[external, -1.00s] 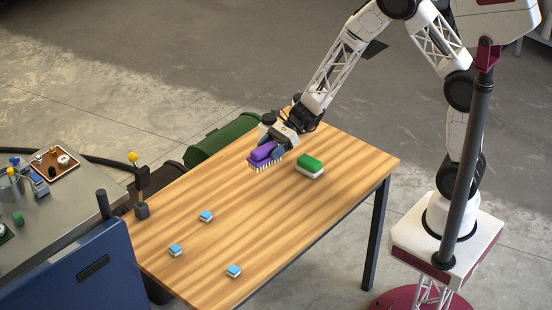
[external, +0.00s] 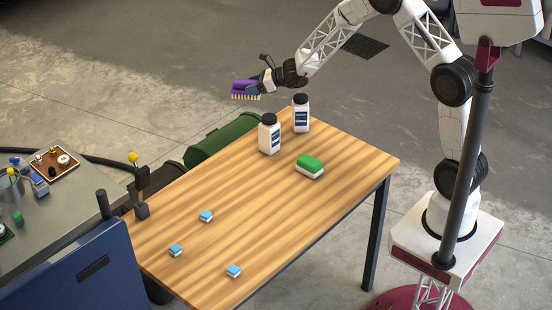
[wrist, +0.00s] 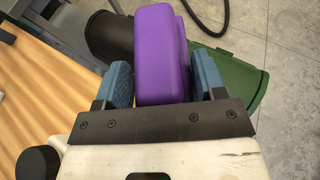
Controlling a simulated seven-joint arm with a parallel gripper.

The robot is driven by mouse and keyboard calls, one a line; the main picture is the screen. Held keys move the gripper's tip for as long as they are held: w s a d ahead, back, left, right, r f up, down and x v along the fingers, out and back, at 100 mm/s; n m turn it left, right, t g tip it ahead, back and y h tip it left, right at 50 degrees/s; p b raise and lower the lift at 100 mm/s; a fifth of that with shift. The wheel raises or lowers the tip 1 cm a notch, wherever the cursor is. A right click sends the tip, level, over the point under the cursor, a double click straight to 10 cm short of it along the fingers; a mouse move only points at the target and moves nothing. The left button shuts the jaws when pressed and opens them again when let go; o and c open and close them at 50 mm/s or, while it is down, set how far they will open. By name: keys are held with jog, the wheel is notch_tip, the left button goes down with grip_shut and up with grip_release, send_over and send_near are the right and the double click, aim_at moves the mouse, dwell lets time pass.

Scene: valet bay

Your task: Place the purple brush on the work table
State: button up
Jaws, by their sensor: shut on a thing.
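The purple brush (external: 246,87) with pale bristles pointing down is up in the air, past the far edge of the wooden work table (external: 235,185) in the external view. My gripper (external: 254,84) is shut on the brush and holds it well above the table's height. In the wrist view the purple brush (wrist: 162,55) sits between the two blue finger pads of my gripper (wrist: 160,82). The table top (wrist: 35,85) shows at the left of the wrist view, beside the brush and not under it.
Two white bottles with dark caps, one nearer (external: 269,136) and one farther (external: 301,115), stand at the table's far end. A green-topped brush (external: 310,165) and several small blue-and-white blocks (external: 206,216) lie on it. A green cylinder (external: 222,140) is beyond the edge. The table's middle is clear.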

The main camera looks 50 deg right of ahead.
jog(key=d+f+m+t+h, duration=0.1)
jog(key=d+f+m+h, duration=0.2)
jog(key=d+f, duration=0.4)
jog(key=d, duration=0.5)
jog(key=shift+w+d+f+t, duration=0.15)
jog(key=shift+w+d+t, duration=0.1)
jog(key=shift+w+t, duration=0.05)
notch_tip(320, 180, up, 11)
jog(key=a, duration=0.1)
jog(key=s+a+r+n+g+y, duration=0.1)
jog(key=s+a+n+g+y, duration=0.15)
jog(key=s+a, duration=0.8)
jog(key=s+a+n+g+y, duration=0.1)
jog(key=s+a+n+y, duration=0.45)
jog(key=a, duration=0.85)
jog(key=s+a+n+g, duration=0.25)
jog(key=s+a, duration=0.35)
jog(key=s, duration=0.5)
jog(key=s+a+n+g+y, duration=0.15)
jog(key=s+a+g, duration=0.3)
jog(key=s, duration=0.65)
jog(key=s+a+n+g, duration=0.2)
jog(key=s+a, duration=0.4)
jog(key=s, duration=0.5)
notch_tip(320, 180, down, 12)
jog(key=shift+s, duration=0.3)
